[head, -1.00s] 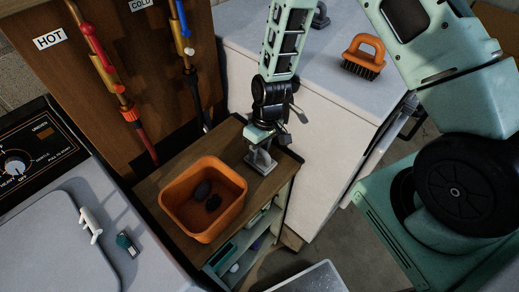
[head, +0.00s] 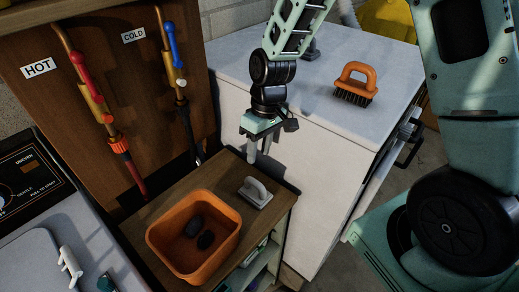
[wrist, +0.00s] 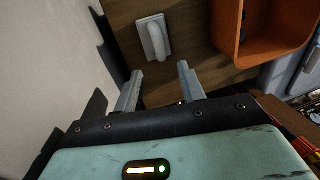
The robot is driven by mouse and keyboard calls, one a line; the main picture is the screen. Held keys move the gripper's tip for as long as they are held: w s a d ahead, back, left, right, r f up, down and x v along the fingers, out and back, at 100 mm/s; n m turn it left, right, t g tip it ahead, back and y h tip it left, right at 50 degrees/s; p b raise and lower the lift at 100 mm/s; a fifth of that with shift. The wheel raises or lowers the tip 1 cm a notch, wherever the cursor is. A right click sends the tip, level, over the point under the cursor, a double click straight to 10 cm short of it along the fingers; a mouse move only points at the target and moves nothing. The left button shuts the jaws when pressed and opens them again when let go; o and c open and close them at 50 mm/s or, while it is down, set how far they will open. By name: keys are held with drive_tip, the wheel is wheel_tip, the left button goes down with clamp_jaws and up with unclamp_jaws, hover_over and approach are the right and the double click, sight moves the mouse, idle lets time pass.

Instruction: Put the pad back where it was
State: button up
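The pad (head: 256,194), a grey block with a light handle, lies flat on the small wooden cabinet top (head: 229,172), right of the orange bin. It also shows in the wrist view (wrist: 154,38), beyond my fingertips. My gripper (head: 259,150) is above and behind the pad, apart from it. In the wrist view my gripper (wrist: 161,75) has its two fingers spread with nothing between them.
The orange bin (head: 170,232) holds dark lumps (head: 198,232). An orange-handled brush (head: 355,84) and a grey object (head: 312,48) stand on the white cabinet (head: 325,105). Red and blue valve pipes (head: 170,45) line the wooden panel at left.

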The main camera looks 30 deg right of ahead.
drive_tip(key=s+a+r+n, duration=0.1)
drive_tip(key=s+a+r, duration=0.1)
drive_tip(key=s+r, duration=0.2)
drive_tip(key=s+a+r+n+h, duration=0.1)
drive_tip(key=s+a+r, duration=0.2)
drive_tip(key=s, duration=0.6)
drive_tip(key=s+a+r+n, duration=0.1)
drive_tip(key=s+a+r, duration=0.2)
drive_tip(key=s+r, duration=0.2)
drive_tip(key=shift+s+r+t, duration=0.4)
drive_tip(key=shift+s, duration=0.75)
drive_tip(key=shift+a, duration=0.1)
wheel_tip(320, 180, down, 6)
drive_tip(key=b, duration=0.6)
drive_tip(key=shift+f, duration=0.2)
